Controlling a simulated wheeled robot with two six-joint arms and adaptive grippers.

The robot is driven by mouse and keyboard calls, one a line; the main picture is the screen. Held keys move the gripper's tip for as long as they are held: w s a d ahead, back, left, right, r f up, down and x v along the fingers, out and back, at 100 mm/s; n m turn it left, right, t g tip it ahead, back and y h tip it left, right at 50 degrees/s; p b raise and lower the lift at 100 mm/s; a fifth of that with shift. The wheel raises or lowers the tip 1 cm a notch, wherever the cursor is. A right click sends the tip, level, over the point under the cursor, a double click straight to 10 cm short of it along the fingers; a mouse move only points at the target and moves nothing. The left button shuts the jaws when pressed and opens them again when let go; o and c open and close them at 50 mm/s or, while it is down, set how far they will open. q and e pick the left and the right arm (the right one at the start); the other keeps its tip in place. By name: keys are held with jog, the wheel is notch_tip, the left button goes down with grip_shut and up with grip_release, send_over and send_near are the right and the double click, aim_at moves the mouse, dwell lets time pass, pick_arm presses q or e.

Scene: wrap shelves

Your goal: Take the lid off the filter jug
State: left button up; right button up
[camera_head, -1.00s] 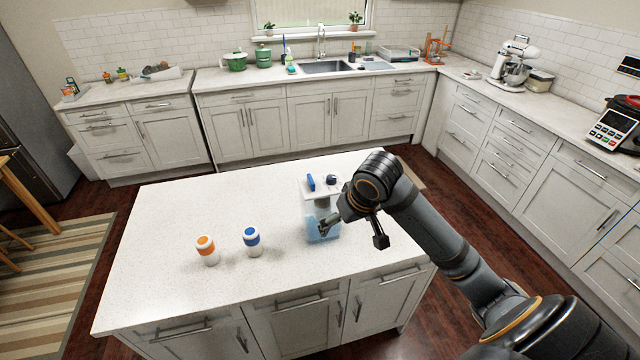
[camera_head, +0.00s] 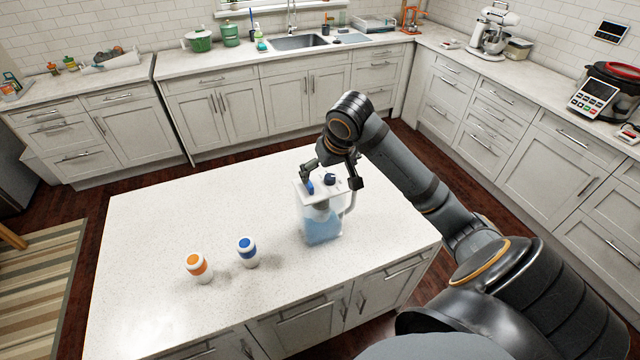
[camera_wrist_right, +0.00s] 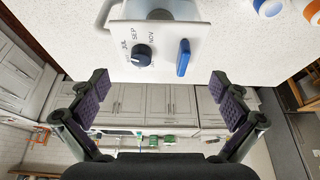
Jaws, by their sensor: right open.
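The filter jug (camera_head: 322,231) stands upright on the island, a clear body with bluish water low inside and a handle on its right side. Its white lid (camera_head: 319,194) is on top, with a blue tab (camera_head: 309,187) and a dark round dial (camera_head: 329,179). My right gripper (camera_head: 331,175) is open and empty at the lid, one finger close by the blue tab. In the right wrist view the lid (camera_wrist_right: 165,68) with dial and tab lies just beyond the gap between the open fingers (camera_wrist_right: 163,90); contact cannot be told. My left gripper is not in view.
The island's left part is clear. Counters with a sink (camera_head: 300,42) and a stand mixer (camera_head: 493,30) run along the walls.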

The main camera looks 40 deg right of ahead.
aim_at(320, 182)
jog(key=w+f+p, duration=0.2)
jog(key=shift+w+d+f, duration=0.2)
jog(key=shift+w+d, duration=0.05)
jog(key=shift+w, duration=0.05)
jog(key=shift+x, duration=1.2)
jog(key=shift+d+f, duration=0.15)
jog(key=shift+f, duration=0.2)
jog(key=c, duration=1.1)
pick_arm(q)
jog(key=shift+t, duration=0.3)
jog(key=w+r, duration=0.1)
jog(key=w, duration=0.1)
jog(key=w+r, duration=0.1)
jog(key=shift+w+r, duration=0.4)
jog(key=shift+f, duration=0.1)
pick_arm(e)
jog(key=shift+r, duration=0.1)
